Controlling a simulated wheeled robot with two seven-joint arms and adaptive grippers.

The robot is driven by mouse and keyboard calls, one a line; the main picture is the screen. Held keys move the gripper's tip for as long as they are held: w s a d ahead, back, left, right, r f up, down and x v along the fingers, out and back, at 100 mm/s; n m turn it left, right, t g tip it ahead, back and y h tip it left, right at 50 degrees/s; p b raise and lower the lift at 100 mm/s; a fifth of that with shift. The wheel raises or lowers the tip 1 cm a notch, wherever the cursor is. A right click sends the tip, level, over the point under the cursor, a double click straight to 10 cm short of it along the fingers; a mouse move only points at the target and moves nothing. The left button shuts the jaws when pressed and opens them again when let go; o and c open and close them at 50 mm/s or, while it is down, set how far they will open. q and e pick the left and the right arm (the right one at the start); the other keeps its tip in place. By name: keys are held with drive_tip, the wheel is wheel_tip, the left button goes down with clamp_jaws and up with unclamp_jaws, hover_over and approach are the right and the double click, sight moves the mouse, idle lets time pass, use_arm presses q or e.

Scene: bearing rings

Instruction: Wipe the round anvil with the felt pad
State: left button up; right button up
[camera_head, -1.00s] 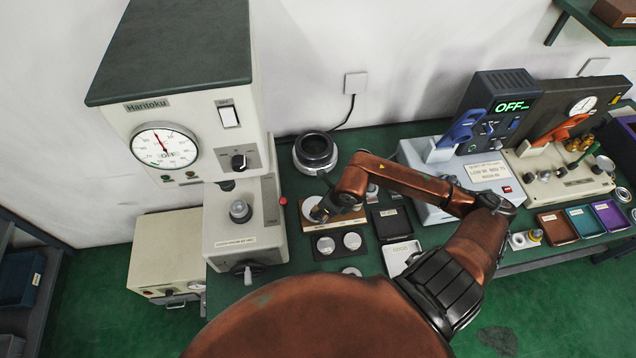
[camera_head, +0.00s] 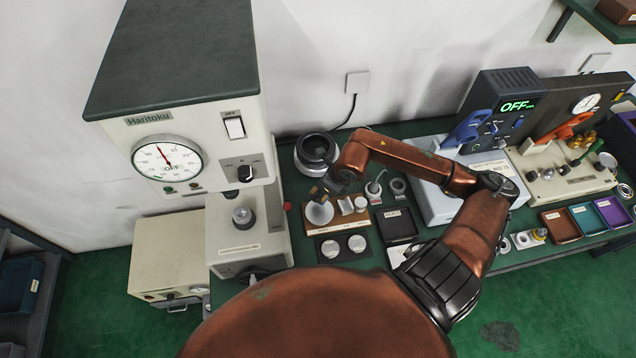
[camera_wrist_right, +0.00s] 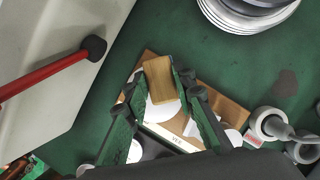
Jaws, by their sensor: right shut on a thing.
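The round anvil (camera_head: 242,217) is a small grey metal disc on the lower body of the cream Haritoku tester at the left of the head view. My right gripper (camera_head: 328,188) is to the right of the tester, above the wooden stand. In the right wrist view, my right gripper (camera_wrist_right: 164,95) is shut on a wood-coloured block, which looks like the felt pad's back (camera_wrist_right: 160,80). The pad's felt face is hidden. The pad is apart from the anvil. My left gripper is not in view.
Below the held block is a wooden stand (camera_head: 337,226) with pale round pieces. A dark tray with two discs (camera_head: 343,247) lies in front. A dark round pot (camera_head: 316,152) stands behind. In the right wrist view, a red lever with a black knob (camera_wrist_right: 95,47) juts from the tester.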

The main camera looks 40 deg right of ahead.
drive_tip(key=shift+w+r+p, duration=0.15)
drive_tip(key=shift+r+p, duration=0.2)
drive_tip(key=shift+r, duration=0.55)
drive_tip(key=shift+r+p, duration=0.55)
drive_tip(key=shift+r, duration=0.65)
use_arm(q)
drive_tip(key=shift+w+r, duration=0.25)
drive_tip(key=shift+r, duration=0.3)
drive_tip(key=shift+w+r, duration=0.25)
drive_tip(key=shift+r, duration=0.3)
